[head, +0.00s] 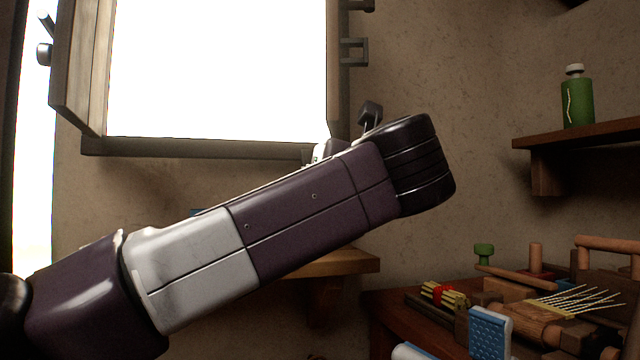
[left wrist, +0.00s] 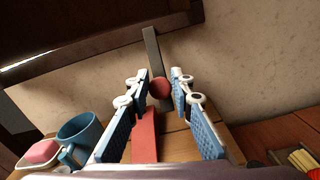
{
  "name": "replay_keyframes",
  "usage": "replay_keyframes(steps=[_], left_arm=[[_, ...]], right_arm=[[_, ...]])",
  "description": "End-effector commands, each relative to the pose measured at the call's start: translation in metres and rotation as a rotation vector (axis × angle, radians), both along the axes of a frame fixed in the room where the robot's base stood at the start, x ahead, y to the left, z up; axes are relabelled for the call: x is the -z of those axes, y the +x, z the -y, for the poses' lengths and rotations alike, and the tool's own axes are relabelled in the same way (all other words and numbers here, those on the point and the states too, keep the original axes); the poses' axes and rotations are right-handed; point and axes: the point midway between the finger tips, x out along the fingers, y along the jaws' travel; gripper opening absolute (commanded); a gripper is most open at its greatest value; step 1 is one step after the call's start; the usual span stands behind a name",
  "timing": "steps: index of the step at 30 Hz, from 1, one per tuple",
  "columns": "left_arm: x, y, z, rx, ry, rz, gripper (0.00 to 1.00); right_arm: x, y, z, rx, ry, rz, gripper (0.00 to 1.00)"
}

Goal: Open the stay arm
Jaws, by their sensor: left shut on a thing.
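The stay arm (left wrist: 152,50) shows in the left wrist view as a grey flat bar against the wall, below the dark window frame, with a round red knob (left wrist: 161,88). My left gripper (left wrist: 160,86) has its blue-padded fingers on either side of the knob and is shut on it. In the head view my left arm crosses the picture and hides most of that gripper and the stay arm. The window (head: 215,70) is bright, with a wooden leaf (head: 80,60) at its left. My right gripper (head: 448,332) is open and empty at the bottom of the head view.
A wooden shelf (head: 340,263) below the window holds a blue mug (left wrist: 80,132), a bowl with something pink (left wrist: 40,153) and a red strip (left wrist: 145,135). A cluttered table is at right, under a shelf with a green bottle (head: 577,103).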

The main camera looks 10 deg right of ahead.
Motion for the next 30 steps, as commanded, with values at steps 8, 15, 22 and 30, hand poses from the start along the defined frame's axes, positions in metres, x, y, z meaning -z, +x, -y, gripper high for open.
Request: replay_keyframes(steps=[8,15,22,30], left_arm=[[-0.010,0.000,-0.003,-0.004,-0.003,0.022,0.00],[-0.007,0.000,-0.003,-0.004,-0.001,0.015,0.39],[-0.005,-0.001,-0.002,-0.004,-0.001,0.011,0.39],[-0.005,-0.036,0.000,0.000,0.000,0.014,0.39]], right_arm=[[-0.001,0.000,0.000,0.000,0.000,0.001,0.40],[-0.002,-0.001,0.000,-0.001,0.004,0.007,0.40],[-0.003,-0.001,0.002,0.000,0.010,0.011,0.40],[-0.002,-0.001,0.001,0.000,0.006,0.008,0.40]])
